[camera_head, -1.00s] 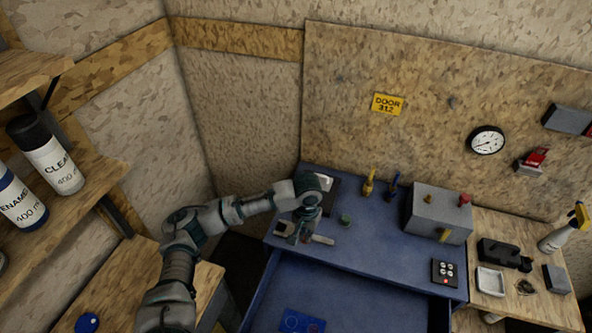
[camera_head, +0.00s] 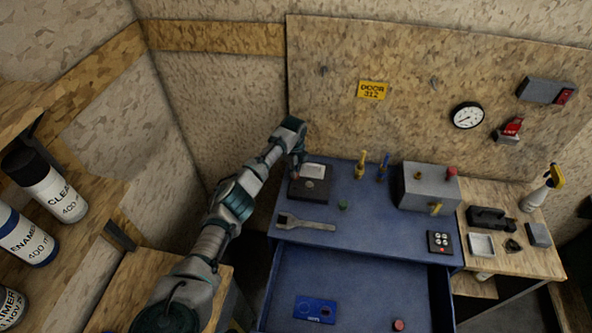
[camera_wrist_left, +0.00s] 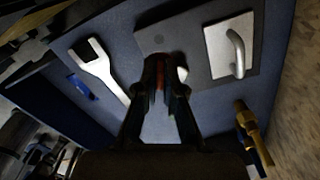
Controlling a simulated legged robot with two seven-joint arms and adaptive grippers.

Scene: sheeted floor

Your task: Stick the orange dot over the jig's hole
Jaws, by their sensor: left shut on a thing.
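The jig is a dark flat block (camera_head: 314,190) on the blue bench top, with a pale handled plate (camera_head: 313,171) on its far part. In the left wrist view the jig (camera_wrist_left: 195,28) lies beyond my fingertips, and the plate (camera_wrist_left: 218,50) is to their right. A small pale spot (camera_wrist_left: 182,74) shows beside the fingertips; I cannot tell if it is the hole. My left gripper (camera_head: 298,176) is at the jig's left side. In the wrist view the gripper (camera_wrist_left: 164,82) is shut on a small reddish-orange piece (camera_wrist_left: 159,76), mostly hidden by the fingers.
The open drawer (camera_head: 365,290) holds a blue card (camera_head: 315,309) and a red item (camera_head: 398,325).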

